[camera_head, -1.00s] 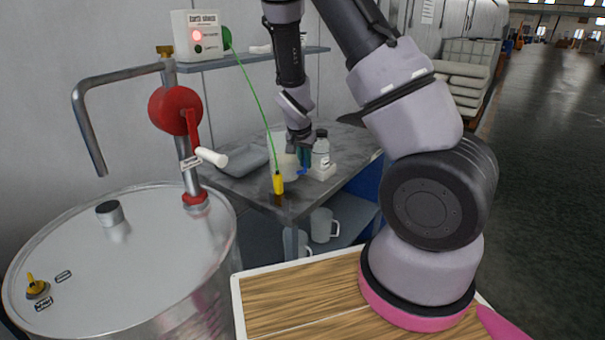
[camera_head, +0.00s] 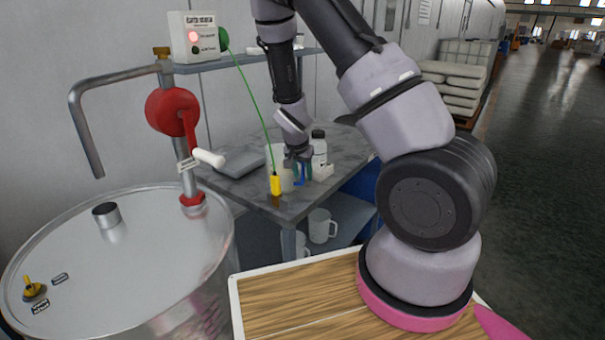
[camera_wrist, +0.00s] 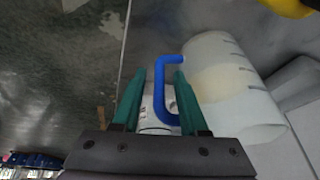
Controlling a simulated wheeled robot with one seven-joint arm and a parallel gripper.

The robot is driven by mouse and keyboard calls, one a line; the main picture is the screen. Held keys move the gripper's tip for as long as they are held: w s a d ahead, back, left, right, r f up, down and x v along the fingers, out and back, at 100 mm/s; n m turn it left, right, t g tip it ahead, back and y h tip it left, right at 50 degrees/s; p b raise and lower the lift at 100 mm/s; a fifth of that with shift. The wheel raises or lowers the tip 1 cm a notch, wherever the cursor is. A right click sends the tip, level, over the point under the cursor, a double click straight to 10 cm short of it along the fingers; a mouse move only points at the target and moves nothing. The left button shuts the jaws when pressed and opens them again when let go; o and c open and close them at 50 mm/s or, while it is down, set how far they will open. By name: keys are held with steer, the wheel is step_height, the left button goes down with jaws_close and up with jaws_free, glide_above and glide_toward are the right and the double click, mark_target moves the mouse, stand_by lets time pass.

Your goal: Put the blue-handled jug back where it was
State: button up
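The blue-handled jug (camera_head: 280,162) is a pale translucent beaker at the front of the grey bench, partly behind my gripper. In the wrist view the jug (camera_wrist: 225,85) lies right of centre, with its blue handle (camera_wrist: 161,88) between my gripper's green fingers. My gripper (camera_head: 302,172) points down at the handle. In the wrist view my gripper (camera_wrist: 160,80) has its fingers apart, with a clear gap on the handle's left; the right finger is close to or touching it. The jug appears to stand on the bench; its base contact is partly hidden.
A black-capped bottle (camera_head: 319,147) stands close behind my gripper, by a small white block (camera_head: 323,172). A grey tray (camera_head: 240,160) lies left. White jugs (camera_head: 321,226) stand on the lower shelf.

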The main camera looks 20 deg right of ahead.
steer(key=s+r+y, duration=0.2)
steer(key=s+r, duration=0.2)
steer(key=r, duration=0.5)
steer(key=s+a+r+n+y, duration=0.1)
steer(key=s+r, duration=0.4)
steer(key=r, duration=0.5)
steer(key=s+r+y, duration=0.2)
steer(key=s+r, duration=0.2)
steer(key=r, duration=0.5)
steer(key=s+r+n+t, duration=0.2)
steer(key=s+r+t, duration=0.1)
steer(key=s+r, duration=0.7)
steer(key=s, duration=0.2)
steer(key=shift+s+n, duration=0.4)
